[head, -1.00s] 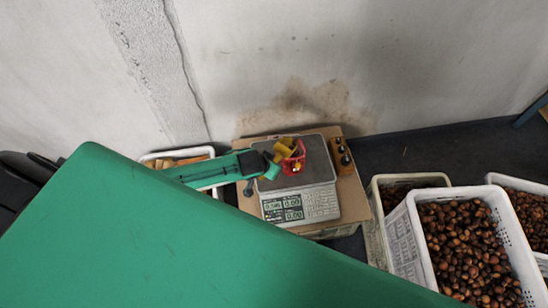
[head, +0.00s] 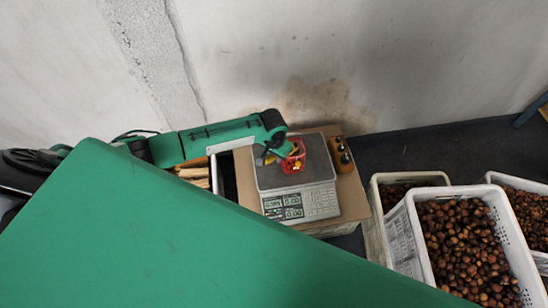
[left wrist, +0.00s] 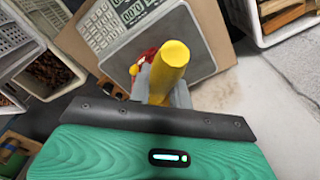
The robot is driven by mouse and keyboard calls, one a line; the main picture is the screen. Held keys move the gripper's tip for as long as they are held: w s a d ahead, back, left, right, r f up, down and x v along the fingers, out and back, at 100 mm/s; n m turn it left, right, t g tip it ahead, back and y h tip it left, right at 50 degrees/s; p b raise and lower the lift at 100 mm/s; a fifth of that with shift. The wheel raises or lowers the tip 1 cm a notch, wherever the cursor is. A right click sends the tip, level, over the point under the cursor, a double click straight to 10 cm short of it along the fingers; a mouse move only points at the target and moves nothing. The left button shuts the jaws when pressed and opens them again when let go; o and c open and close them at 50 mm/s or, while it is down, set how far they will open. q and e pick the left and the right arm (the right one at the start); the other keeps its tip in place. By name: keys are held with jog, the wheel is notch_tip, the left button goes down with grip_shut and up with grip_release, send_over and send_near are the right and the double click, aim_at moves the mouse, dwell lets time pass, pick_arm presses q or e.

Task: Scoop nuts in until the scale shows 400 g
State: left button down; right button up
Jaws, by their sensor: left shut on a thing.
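The scale (head: 318,168) stands on a cardboard box, its display lit; the small first reading looks like 0.385, but I cannot be sure. A red net bag (head: 291,164) with yellow bits is over the scale's pan. In the left wrist view the bag (left wrist: 147,57) is partly hidden behind a thick yellow handle (left wrist: 171,62), apparently the scoop's. My left gripper (head: 284,150) is over the pan beside the bag. In the wrist view its grey fingers (left wrist: 163,96) are shut on the yellow handle. The scoop's bowl is hidden. My right gripper is in neither view.
A white crate of chestnuts (head: 398,238) stands at right, with more crates behind it and at the right edge. An orange box with knobs (head: 341,152) sits right of the scale. A crate with wood pieces (head: 214,174) is at left. The wall is close behind.

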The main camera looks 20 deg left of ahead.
pick_arm(q)
jog(key=shift+w+d+r+g+b, duration=0.2)
jog(key=shift+w+r+g+b, duration=0.55)
jog(key=shift+w+r+g, duration=0.35)
jog(key=shift+r+g+y, duration=0.3)
jog(key=shift+w+d+r+g+p, duration=0.1)
jog(key=shift+w+r+g+p, duration=0.25)
jog(key=shift+w+g, duration=0.15)
jog(key=shift+s+f+p, duration=0.15)
jog(key=shift+s+p, duration=0.2)
jog(key=shift+p, duration=0.05)
jog(key=s+f+t+p, duration=0.1)
jog(key=s+t+p, duration=0.1)
jog(key=shift+a+f+t, duration=0.3)
jog(key=shift+f, duration=0.05)
jog(key=s+t+p, duration=0.1)
jog(key=t, duration=0.1)
jog(key=t+h+p, duration=0.1)
jog(key=t, duration=0.1)
jog(key=s+t+p, duration=0.1)
jog(key=t, duration=0.1)
jog(key=shift+s+a+f+t+h, duration=0.2)
jog(key=shift+s+f+t+h, duration=0.1)
jog(key=shift+s+f+t, duration=0.1)
jog(key=shift+f, duration=0.15)
